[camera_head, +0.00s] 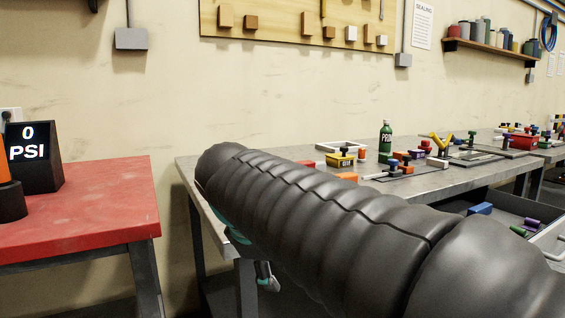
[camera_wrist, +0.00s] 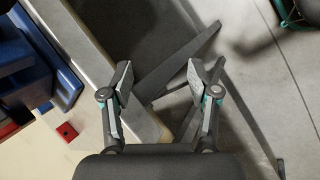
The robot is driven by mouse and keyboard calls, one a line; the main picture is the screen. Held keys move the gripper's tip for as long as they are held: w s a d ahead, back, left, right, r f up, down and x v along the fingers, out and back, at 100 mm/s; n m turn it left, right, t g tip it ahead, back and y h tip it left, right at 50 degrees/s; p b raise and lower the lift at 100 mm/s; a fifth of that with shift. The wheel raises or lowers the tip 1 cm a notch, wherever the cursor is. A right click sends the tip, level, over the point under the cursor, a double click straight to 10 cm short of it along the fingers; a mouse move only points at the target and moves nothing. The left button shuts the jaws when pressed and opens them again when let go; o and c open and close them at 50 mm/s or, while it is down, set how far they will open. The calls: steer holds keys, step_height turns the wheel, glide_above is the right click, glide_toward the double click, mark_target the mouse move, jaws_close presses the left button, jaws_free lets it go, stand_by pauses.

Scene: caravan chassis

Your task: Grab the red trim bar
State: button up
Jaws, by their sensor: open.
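I cannot pick out a red trim bar for certain in either view. In the wrist view a small red piece (camera_wrist: 67,131) lies on a pale surface at the lower left. My gripper (camera_wrist: 161,80) is open, with nothing between its two fingers. Below it are a dark leg and the grey floor. In the head view my dark arm crosses the foreground, and a gripper part (camera_head: 266,277) shows low beside the grey bench (camera_head: 191,171). The arm hides part of the bench.
Blue bins (camera_wrist: 20,68) stand at the left of the wrist view. A red table (camera_head: 80,222) with a PSI gauge (camera_head: 35,150) is at left. On the bench are a green bottle (camera_head: 385,141), a yellow block (camera_head: 340,160) and many small parts. An open drawer (camera_head: 500,210) sits below.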

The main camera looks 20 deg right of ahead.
steer(key=w+r+n+h, duration=0.1)
steer(key=w+r, duration=0.2)
steer(key=w+r+n+h, duration=0.2)
steer(key=w+r, duration=0.1)
steer(key=r, duration=0.1)
steer(key=w+r+n+g+h, duration=0.1)
steer(key=w+r+n, duration=0.1)
steer(key=w+r, duration=0.2)
steer(key=shift+d+r, duration=0.1)
steer(key=shift+d, duration=0.05)
steer(key=w+a+r+n+g+h, duration=0.2)
steer(key=w+a+r+n+h, duration=0.3)
steer(key=r, duration=0.3)
steer(key=shift+m+y, duration=0.3)
steer(key=shift+m, duration=0.4)
steer(key=shift+b+x, duration=0.75)
steer(key=shift+x, duration=6.35)
steer(key=shift+w+a, duration=0.1)
steer(key=shift+w, duration=0.1)
jaws_close()
